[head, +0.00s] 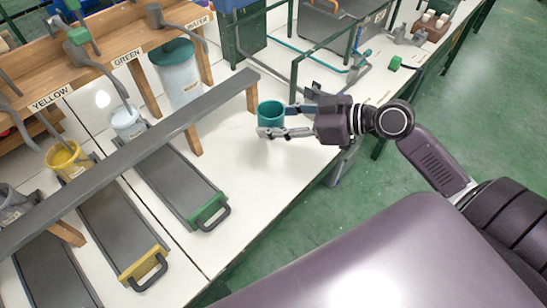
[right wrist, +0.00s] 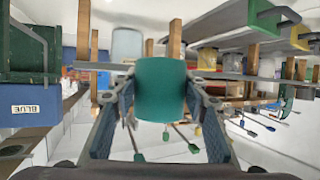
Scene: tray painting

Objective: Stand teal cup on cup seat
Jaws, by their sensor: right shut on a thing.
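The teal cup (head: 270,113) is held upright, its open mouth up, above or near the white tabletop; the gap to the table is hard to judge. My right gripper (head: 284,122) is shut on its sides, coming from the right. In the right wrist view the teal cup (right wrist: 160,90) sits between both fingers of the gripper (right wrist: 160,112). I cannot tell for sure which part is the cup seat. Dark trays lie left of the cup, one with a green handle (head: 209,212) and one with a yellow handle (head: 144,269). My left gripper is not in view.
A long grey bar (head: 150,148) on wooden posts crosses above the trays, left of the cup. A yellow cup (head: 68,160) and a whitish cup (head: 127,122) stand beneath taps on the wooden rack (head: 100,52). White table (head: 240,190) in front of the cup is clear.

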